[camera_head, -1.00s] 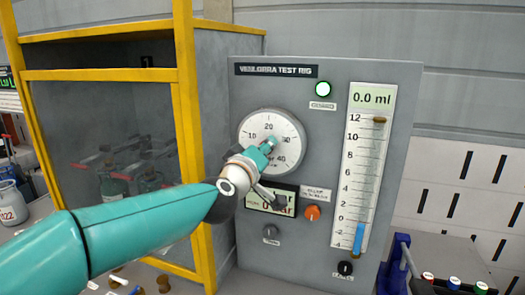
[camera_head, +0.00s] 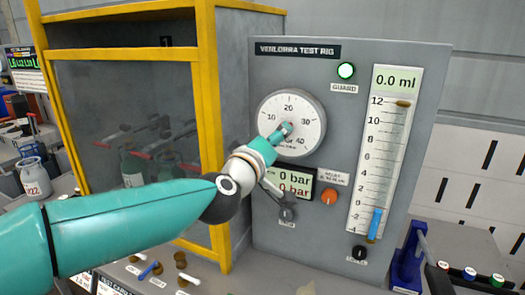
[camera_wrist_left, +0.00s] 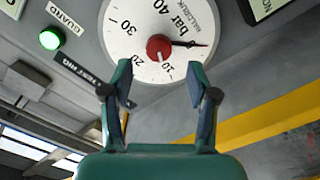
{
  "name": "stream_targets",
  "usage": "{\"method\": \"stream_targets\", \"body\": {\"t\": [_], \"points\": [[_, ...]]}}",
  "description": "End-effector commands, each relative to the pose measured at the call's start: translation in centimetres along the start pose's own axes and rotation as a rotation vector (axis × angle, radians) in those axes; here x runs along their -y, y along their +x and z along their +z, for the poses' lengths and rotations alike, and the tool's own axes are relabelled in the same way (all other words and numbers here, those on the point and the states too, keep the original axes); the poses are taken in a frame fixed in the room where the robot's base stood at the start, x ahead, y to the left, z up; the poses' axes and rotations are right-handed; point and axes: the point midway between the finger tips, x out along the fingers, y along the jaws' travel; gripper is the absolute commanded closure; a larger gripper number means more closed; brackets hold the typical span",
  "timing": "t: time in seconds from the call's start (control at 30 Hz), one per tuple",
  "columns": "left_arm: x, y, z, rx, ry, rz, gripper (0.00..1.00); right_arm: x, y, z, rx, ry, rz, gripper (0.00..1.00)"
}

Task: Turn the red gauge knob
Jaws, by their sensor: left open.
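The red gauge knob (camera_wrist_left: 158,47) is at the centre of the white round dial (camera_wrist_left: 165,20) in the left wrist view, with a red pointer toward the right. The dial also shows in the head view (camera_head: 308,112), where my arm hides the knob. My left gripper (camera_wrist_left: 160,78) is open in front of the dial. Its two fingertips are apart, either side of the knob's line and slightly below it in the wrist view, with nothing between them. In the head view the left gripper (camera_head: 284,131) overlaps the dial's centre. My right gripper is not in view.
The grey test panel (camera_head: 420,150) carries an orange knob (camera_head: 328,196), a digital display (camera_head: 300,184), a lit green guard lamp (camera_head: 346,71) and a level scale (camera_head: 385,150). A yellow-framed cabinet (camera_head: 207,110) stands at left. A blue stand (camera_head: 409,258) is at lower right.

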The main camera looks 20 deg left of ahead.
Motion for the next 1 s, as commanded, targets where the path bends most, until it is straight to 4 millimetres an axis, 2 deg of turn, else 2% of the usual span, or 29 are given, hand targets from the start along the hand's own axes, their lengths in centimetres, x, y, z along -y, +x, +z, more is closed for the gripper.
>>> {"method": "stream_targets", "body": {"t": [0.03,0.2,0.4,1.0], "points": [[0.0,-1.2,0.0,0.0,0.0,0.002,0.41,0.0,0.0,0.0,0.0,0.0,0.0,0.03],[0.0,-4.3,0.0,0.0,0.0,0.001,0.41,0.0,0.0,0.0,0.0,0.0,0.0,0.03],[0.1,-6.3,0.1,0.001,0.0,0.0,0.41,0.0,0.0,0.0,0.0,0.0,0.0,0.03],[0.1,-6.6,0.1,0.001,0.0,-0.001,0.41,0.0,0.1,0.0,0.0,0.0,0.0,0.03]]}}
